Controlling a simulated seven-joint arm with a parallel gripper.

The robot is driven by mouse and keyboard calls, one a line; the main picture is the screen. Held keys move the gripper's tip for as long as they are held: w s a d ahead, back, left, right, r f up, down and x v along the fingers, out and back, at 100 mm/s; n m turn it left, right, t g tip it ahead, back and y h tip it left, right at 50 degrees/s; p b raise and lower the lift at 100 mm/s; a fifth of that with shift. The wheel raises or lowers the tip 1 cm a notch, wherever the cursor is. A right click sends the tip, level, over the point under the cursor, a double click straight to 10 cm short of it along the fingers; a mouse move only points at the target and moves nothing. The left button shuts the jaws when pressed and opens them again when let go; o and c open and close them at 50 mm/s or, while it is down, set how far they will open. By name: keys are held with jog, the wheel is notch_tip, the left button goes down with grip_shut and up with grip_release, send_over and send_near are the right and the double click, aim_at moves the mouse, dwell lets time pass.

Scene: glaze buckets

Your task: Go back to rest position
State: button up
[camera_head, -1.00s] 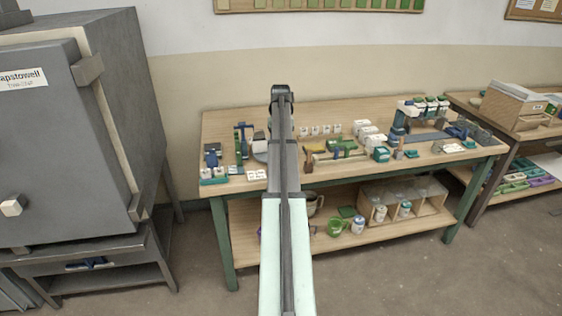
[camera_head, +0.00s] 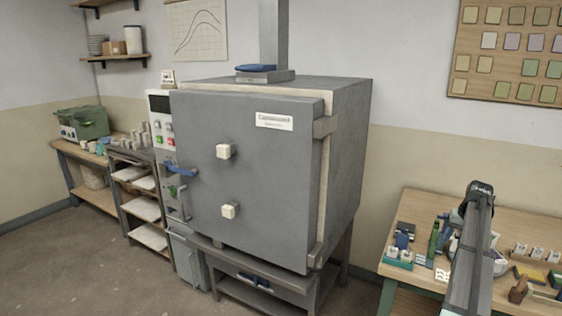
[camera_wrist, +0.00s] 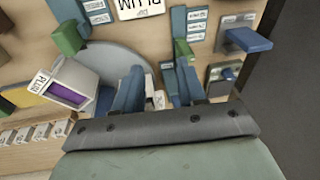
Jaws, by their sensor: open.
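My arm reaches out over the wooden worktable at the right of the head view, with its dark end (camera_head: 480,190) above the table. In the wrist view my gripper (camera_wrist: 160,88) is open, with two blue fingers apart and nothing clearly held between them. A white box with a purple face and a PLUM label (camera_wrist: 68,92) lies left of the fingers. A round grey disc (camera_wrist: 112,60) is beneath them. Just how high the fingers are above these things I cannot tell.
A big grey kiln (camera_head: 250,170) on a stand fills the middle of the head view. The worktable (camera_head: 440,205) holds small labelled cards and a teal rack (camera_head: 398,258). A shelf rack (camera_head: 140,208) stands at left. The floor at front left is clear.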

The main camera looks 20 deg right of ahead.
jog(key=w+a+f+t+y, duration=0.1)
jog(key=w+a+f+t, duration=0.1)
jog(key=w+a, duration=0.7)
jog(key=w+a+f+t+y, duration=0.1)
jog(key=w+a+f+t, duration=0.1)
jog(key=w+a, duration=0.65)
jog(key=s+a+f+n+g+y, duration=0.1)
jog(key=s+a+f+g, duration=0.15)
jog(key=a+f, duration=0.75)
jog(key=s+a+f+n+g, duration=0.1)
jog(key=s+a+f, duration=0.2)
jog(key=a+f, duration=0.7)
jog(key=s+a+f+n+g, duration=0.2)
jog(key=s+a+f+g, duration=0.3)
jog(key=s+a+f, duration=1.35)
jog(key=s+a+f+n+g+h, duration=0.1)
jog(key=s+a+f, duration=0.1)
jog(key=s, duration=0.8)
jog(key=s+a+f+n+g+h, duration=0.1)
jog(key=s+a+f+g, duration=0.1)
jog(key=s, duration=0.8)
jog(key=s+a+f+n+g+h, duration=0.1)
jog(key=s+a+f, duration=0.3)
jog(key=s, duration=0.6)
jog(key=shift+n+g, duration=0.35)
jog(key=shift+n, duration=0.25)
jog(key=shift+f, duration=0.1)
